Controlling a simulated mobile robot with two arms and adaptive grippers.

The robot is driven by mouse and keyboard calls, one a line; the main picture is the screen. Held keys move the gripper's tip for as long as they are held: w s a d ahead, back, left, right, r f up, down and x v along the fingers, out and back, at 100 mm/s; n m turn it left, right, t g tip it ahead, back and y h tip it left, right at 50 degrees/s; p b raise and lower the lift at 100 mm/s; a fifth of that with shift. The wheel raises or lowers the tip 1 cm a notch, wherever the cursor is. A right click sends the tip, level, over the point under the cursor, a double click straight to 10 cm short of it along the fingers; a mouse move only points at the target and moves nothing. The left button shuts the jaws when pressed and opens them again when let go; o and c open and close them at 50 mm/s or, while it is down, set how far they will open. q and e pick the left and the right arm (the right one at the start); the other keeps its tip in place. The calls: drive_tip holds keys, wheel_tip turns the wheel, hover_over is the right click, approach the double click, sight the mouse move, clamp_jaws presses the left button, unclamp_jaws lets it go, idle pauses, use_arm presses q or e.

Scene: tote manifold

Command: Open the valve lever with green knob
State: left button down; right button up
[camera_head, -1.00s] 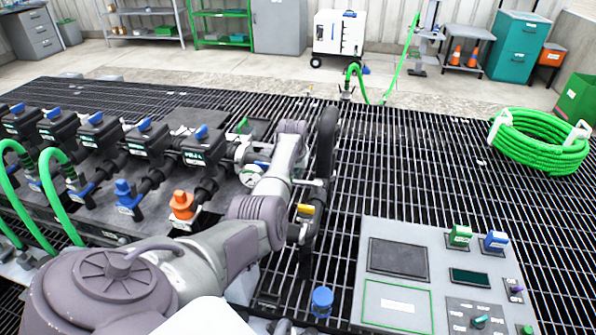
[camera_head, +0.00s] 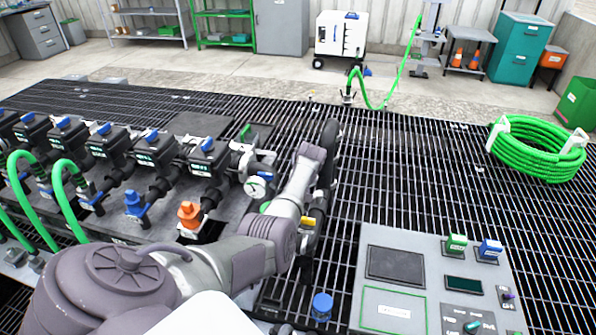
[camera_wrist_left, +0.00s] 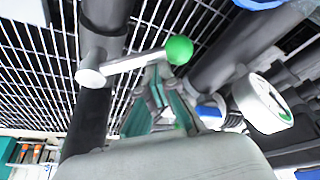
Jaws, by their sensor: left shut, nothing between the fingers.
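The valve lever (camera_wrist_left: 128,64) is a pale bar that runs from a pivot on a dark pipe to a round green knob (camera_wrist_left: 179,50) in the left wrist view. My left gripper (camera_wrist_left: 157,104) is shut and empty, its fingertips just below the lever near the knob; I cannot tell whether they touch. In the head view my left arm reaches over the pipe end and hides the gripper and most of the lever. A small green spot beside the arm looks like the knob (camera_head: 265,207). My right gripper is not in view.
A round gauge (camera_head: 258,187) sits close left of the arm and also shows in the wrist view (camera_wrist_left: 263,100). A dark vertical pipe stands by the arm, with a yellow part (camera_head: 307,221). A control panel (camera_head: 429,263) is at the right. Open grating lies beyond.

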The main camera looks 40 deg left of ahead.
use_arm(q)
drive_tip(key=shift+s+d+n+g, duration=0.3)
drive_tip(key=shift+d+n, duration=0.3)
drive_tip(key=shift+n, duration=0.4)
drive_tip(key=d+n+g+b, duration=0.1)
drive_tip(key=d+n, duration=0.1)
drive_tip(key=n, duration=0.1)
drive_tip(key=d+n+g+b, duration=0.1)
drive_tip(key=d+n+b, duration=0.1)
drive_tip(key=n, duration=0.1)
drive_tip(key=shift+s+f+n, duration=0.1)
drive_tip(key=shift+s+n, duration=0.1)
drive_tip(key=shift+n, duration=0.1)
drive_tip(key=shift+w+d+b, duration=0.1)
drive_tip(key=shift+d+b, duration=0.25)
drive_tip(key=shift+b, duration=0.1)
drive_tip(key=shift+d, duration=0.1)
